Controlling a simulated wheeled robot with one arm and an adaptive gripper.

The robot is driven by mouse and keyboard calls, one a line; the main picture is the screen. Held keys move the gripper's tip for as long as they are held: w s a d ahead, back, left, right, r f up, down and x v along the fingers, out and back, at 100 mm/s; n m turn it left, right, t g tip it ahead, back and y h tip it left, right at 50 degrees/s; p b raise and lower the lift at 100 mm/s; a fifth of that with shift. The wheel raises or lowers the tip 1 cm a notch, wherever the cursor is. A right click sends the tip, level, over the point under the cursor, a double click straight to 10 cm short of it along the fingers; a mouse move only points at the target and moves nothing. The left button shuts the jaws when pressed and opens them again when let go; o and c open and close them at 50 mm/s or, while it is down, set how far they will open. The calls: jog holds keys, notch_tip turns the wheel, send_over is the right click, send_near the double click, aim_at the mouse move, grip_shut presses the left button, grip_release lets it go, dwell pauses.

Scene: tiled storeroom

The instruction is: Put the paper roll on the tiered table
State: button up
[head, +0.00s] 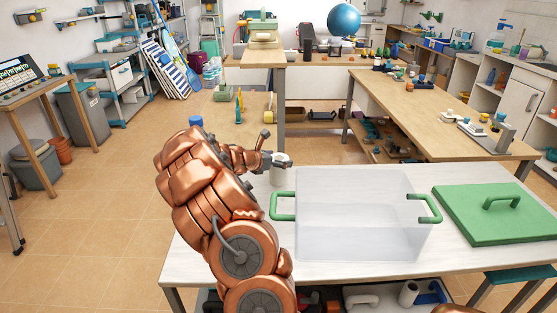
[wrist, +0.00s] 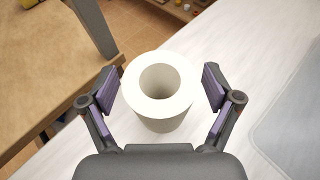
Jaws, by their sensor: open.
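The white paper roll (head: 281,172) stands upright on the white table, left of the clear bin. In the wrist view the roll (wrist: 160,118) sits between the fingers of my gripper (wrist: 161,88), with a gap on each side. My gripper (head: 274,162) is open and in front of the roll in the head view, hiding part of it. The tiered table stands behind, with a lower wooden top (head: 215,113) and a raised wooden top (head: 253,56). Its lower top seems to show at the left of the wrist view (wrist: 45,75).
The clear bin (head: 350,225) with green handles stands close right of the roll. A green lid (head: 495,213) lies on the white table's (head: 195,262) right end. A yellow roll, small bottles and other items stand on the lower tier; a device stands on the upper tier.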

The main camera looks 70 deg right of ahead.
jog(key=shift+r, duration=0.2)
jog(key=v, duration=1.2)
jog(key=shift+b, duration=0.3)
